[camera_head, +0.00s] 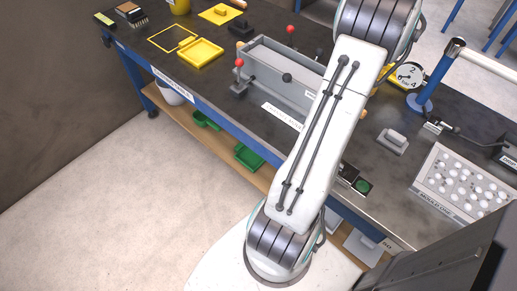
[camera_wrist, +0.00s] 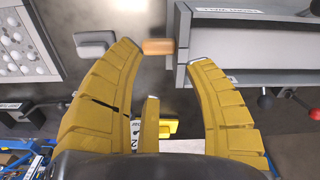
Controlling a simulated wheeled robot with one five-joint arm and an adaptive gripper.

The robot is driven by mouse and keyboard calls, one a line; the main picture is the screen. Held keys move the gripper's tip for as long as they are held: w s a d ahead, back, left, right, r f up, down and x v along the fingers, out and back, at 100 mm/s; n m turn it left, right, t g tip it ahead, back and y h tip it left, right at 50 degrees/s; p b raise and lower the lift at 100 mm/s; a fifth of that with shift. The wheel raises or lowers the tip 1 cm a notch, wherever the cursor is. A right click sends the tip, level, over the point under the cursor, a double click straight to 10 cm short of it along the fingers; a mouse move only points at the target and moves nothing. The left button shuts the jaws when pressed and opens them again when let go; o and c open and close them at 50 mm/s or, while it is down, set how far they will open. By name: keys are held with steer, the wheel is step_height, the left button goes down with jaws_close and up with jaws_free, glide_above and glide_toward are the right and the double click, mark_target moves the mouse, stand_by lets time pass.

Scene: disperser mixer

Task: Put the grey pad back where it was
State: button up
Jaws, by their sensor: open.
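A grey pad (camera_head: 392,141) with a raised block on top lies on the dark bench top, right of my arm in the head view. It also shows in the wrist view (camera_wrist: 95,43), at the upper left, just beyond the tip of my left-hand finger and apart from it. My gripper (camera_wrist: 158,56) has yellow fingers, spread open with nothing held between them. In the head view my gripper is hidden behind my arm. An orange-brown block (camera_wrist: 160,47) shows between the fingertips, beside the grey machine.
A long grey trough machine (camera_head: 285,75) with red-knobbed levers stands left of my arm. A white panel of balls (camera_head: 462,183) lies right of the pad. A dial gauge (camera_head: 409,75) and blue post (camera_head: 430,90) stand behind. A yellow tray (camera_head: 201,54) lies far left.

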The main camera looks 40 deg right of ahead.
steer(key=w+a+r+n, duration=0.2)
steer(key=w+a, duration=0.3)
steer(key=a, duration=0.3)
steer(key=w+a+r+n+t, duration=0.1)
steer(key=w+a+r+n, duration=0.15)
steer(key=w+a, duration=0.45)
steer(key=w+a+r+n, duration=0.2)
steer(key=a+n, duration=0.1)
steer(key=a, duration=0.7)
steer(key=s+a+f+n+t, duration=0.1)
steer(key=s+a+n, duration=0.2)
steer(key=a, duration=0.7)
steer(key=s+a+f+n+t, duration=0.1)
steer(key=s+a, duration=0.4)
steer(key=a, duration=0.5)
steer(key=shift+a+f+n+y, duration=0.25)
steer(key=shift+f+n, duration=0.35)
steer(key=shift+n, duration=0.75)
steer(key=shift+w, duration=0.1)
